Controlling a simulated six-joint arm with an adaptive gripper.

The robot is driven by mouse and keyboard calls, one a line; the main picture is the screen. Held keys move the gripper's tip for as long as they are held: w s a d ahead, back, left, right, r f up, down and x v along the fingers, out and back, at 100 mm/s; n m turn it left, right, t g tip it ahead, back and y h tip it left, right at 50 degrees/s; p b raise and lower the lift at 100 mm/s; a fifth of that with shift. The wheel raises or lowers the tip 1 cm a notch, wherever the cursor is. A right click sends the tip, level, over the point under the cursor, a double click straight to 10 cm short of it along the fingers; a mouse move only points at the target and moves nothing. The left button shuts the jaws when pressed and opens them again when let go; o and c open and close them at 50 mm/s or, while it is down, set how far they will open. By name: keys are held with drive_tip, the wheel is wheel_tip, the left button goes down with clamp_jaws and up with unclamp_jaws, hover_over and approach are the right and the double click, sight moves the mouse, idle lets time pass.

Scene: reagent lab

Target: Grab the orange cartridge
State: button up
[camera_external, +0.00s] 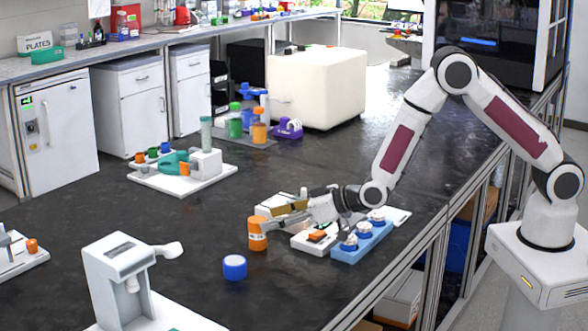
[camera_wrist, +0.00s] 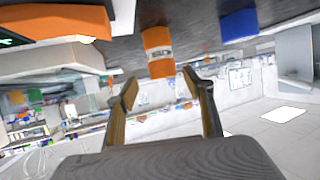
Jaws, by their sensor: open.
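The orange cartridge (camera_external: 257,234), a short upright cylinder with a pale label band, stands on the dark bench in the external view. In the wrist view the cartridge (camera_wrist: 158,50) shows upside down, just beyond the gap between the fingertips and roughly centred on it. My gripper (camera_external: 270,213) is stretched out level toward it, with the fingertips close to its upper part; whether they touch cannot be told. In the wrist view my gripper (camera_wrist: 166,86) has its two tan fingers spread wide, with nothing held between them.
A blue cylinder (camera_external: 234,267) stands on the bench in front of the cartridge. A white device with an orange block (camera_external: 317,236) and a blue rack (camera_external: 362,243) lie under my wrist. A white dispenser (camera_external: 122,270) stands front left. The bench left of the cartridge is clear.

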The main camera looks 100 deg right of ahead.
sight(257, 219)
drive_tip(key=shift+a+x, duration=0.1)
drive_tip(key=shift+x, duration=1.2)
drive_tip(key=shift+a+x, duration=0.15)
drive_tip(key=shift+x, duration=1.15)
drive_tip(key=shift+w, duration=0.1)
drive_tip(key=c, duration=1.3)
